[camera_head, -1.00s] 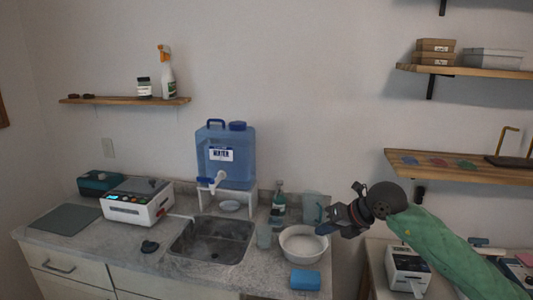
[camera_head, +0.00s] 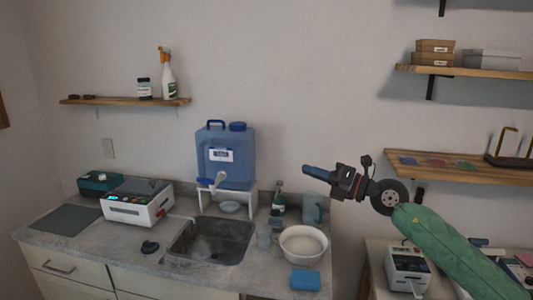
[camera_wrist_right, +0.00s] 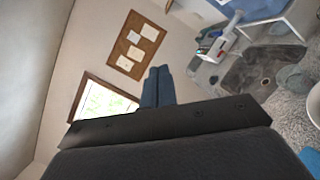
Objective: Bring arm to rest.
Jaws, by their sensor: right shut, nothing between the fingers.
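My right gripper (camera_head: 311,170) is raised in the air to the right of the blue water container, in front of the wall and above the white bowl. It points to the left and slightly up. Its fingers are together with nothing between them, and they also show closed in the right wrist view (camera_wrist_right: 158,85). My right arm (camera_head: 450,250), in a green sleeve, comes in from the lower right. My left arm and gripper are in neither view.
The counter holds the blue water container (camera_head: 226,158) on a white stand, a sink (camera_head: 212,240), a white bowl (camera_head: 303,244), a blue sponge (camera_head: 305,280) and a white device (camera_head: 137,204). A wooden shelf (camera_head: 460,169) is behind my arm at right. The wall's middle is clear.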

